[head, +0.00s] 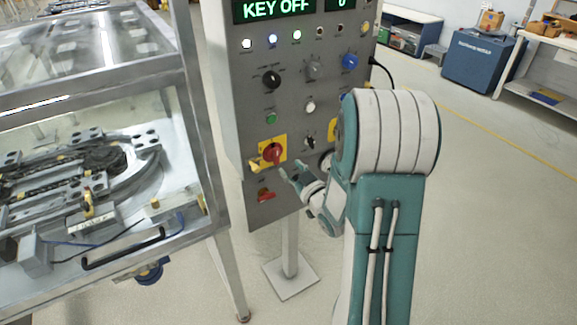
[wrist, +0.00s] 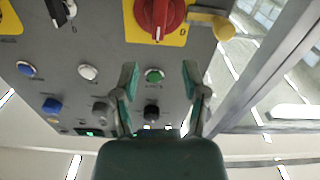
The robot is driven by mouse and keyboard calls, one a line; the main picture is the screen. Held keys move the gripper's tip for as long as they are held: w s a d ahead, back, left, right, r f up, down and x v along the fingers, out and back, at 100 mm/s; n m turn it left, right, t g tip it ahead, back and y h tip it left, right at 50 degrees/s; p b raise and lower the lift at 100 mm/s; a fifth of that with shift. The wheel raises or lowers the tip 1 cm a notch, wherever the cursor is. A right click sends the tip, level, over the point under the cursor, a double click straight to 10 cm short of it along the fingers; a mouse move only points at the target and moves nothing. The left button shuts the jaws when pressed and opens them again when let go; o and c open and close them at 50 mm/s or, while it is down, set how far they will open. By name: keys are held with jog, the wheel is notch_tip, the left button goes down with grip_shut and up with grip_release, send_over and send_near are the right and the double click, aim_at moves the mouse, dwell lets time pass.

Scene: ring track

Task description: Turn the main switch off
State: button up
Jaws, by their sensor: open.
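The main switch, a red rotary knob (head: 274,152) on a yellow plate, is on the lower left of the grey control panel (head: 235,95). In the wrist view the red knob (wrist: 160,14) is at the top edge, partly cut off. A yellow-ended part (wrist: 224,30) sticks out beside it. My gripper (head: 289,174) is just below and right of the knob in the head view, apart from it as far as I can tell. In the wrist view my gripper (wrist: 160,80) has its two fingers spread, with nothing held between them.
A green button (head: 271,118), black selector (head: 271,79) and blue knob (head: 350,62) are on the panel. A red part (head: 265,195) sits below the main switch. The display (head: 290,9) reads "KEY OFF". A glass-sided metal case (head: 100,60) stands close on the left.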

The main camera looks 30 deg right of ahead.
jog(key=shift+s, duration=1.65)
notch_tip(320, 180, up, 10)
jog(key=m, duration=0.2)
send_near(277, 153)
jog(key=w, duration=1.1)
jog(key=shift+a+r, duration=0.1)
jog(key=shift+s, duration=0.1)
grip_shut()
